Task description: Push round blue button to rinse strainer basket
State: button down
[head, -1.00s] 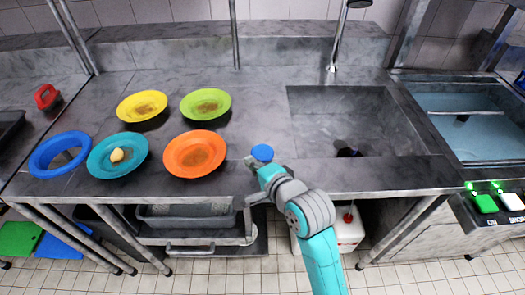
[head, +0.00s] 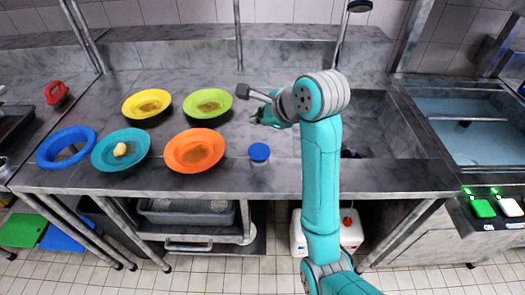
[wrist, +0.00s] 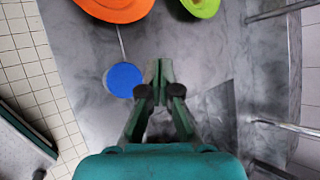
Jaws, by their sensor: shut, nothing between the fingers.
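The round blue button (head: 260,152) sits near the front edge of the metal counter, right of the orange plate. It also shows in the wrist view (wrist: 123,80), left of my fingertips, uncovered. My gripper (head: 257,117) is above the counter, behind the button in the head view and apart from it. In the wrist view its fingers (wrist: 160,72) are shut with nothing between them. I cannot make out a strainer basket for certain; a small dark thing (head: 349,153) shows in the sink (head: 385,135), which my arm partly hides.
Several plates stand on the left, among them an orange one (head: 194,151), a green one (head: 208,103) and a teal one (head: 120,150). A blue ring (head: 50,158) lies at the far left. A water-filled basin (head: 470,145) and lit green (head: 482,208) and white (head: 509,208) buttons are on the right.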

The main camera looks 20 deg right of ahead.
aim_at(256, 148)
jog(key=shift+s+d+r, duration=0.1)
jog(key=shift+d+r, duration=0.1)
jog(key=shift+r, duration=0.25)
jog(key=shift+f, duration=0.1)
jog(key=shift+f, duration=4.35)
jog(key=shift+f, duration=1.2)
jog(key=shift+r, duration=1.25)
jog(key=shift+r, duration=0.1)
jog(key=shift+r, duration=2.4)
